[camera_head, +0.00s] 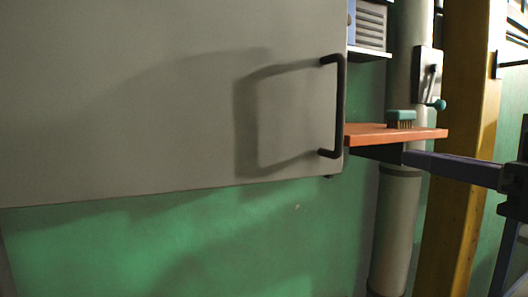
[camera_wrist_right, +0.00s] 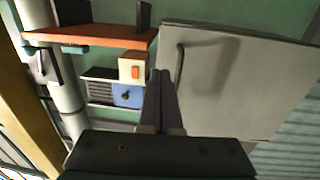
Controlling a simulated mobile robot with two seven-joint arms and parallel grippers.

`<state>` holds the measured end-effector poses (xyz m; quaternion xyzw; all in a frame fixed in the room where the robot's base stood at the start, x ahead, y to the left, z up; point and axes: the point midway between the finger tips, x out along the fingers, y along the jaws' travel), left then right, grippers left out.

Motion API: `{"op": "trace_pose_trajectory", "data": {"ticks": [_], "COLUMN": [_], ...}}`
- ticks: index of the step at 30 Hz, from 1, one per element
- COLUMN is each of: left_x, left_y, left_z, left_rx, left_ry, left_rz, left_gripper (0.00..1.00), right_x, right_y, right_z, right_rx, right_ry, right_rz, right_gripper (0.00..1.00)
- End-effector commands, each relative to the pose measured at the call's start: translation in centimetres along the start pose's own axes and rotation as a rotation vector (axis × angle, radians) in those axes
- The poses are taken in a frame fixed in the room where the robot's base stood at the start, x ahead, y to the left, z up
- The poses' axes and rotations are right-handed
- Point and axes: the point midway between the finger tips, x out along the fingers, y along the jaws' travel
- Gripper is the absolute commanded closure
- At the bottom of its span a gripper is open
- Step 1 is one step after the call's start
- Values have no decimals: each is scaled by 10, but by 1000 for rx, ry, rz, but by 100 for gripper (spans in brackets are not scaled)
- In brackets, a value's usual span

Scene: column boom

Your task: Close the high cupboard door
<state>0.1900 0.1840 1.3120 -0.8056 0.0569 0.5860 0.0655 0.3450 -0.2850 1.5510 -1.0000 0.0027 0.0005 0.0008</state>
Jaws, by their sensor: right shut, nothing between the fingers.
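The grey cupboard door (camera_head: 180,110) fills the upper left of the head view, with a black bar handle (camera_head: 340,105) near its right edge. The door also shows at the right of the right wrist view (camera_wrist_right: 235,85), with its handle (camera_wrist_right: 180,68) close to the fingers. I cannot tell how far the door stands from its frame. My right gripper (camera_head: 408,158) reaches in from the right, just under the orange shelf, apart from the handle. In the right wrist view its fingers (camera_wrist_right: 160,74) are together and empty, beside the door's handle edge. My left gripper is not in view.
The orange shelf (camera_head: 420,133) carries a teal brush (camera_head: 401,117) right of the door. Behind are a grey pipe (camera_head: 395,220), a lever box (camera_head: 428,75) and a yellow post (camera_head: 460,210). A blue box (camera_wrist_right: 128,96) shows beside the fingers. The green wall below the door is clear.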

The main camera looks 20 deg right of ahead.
Motion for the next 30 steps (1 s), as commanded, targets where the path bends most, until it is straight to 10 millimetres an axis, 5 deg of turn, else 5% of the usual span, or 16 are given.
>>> {"op": "trace_pose_trajectory", "data": {"ticks": [5, 15, 30], "left_x": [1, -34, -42], "left_y": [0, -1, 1], "left_z": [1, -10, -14], "left_rx": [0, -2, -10], "left_ry": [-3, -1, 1], "left_rz": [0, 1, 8], "left_gripper": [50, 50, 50], "right_x": [30, 92, 115], "right_y": [0, 0, -1], "right_z": [-3, -5, 0], "right_rx": [-1, 0, -2], "right_ry": [6, 1, 1], "right_rz": [-1, 0, -1], "right_gripper": [100, 100, 100]}}
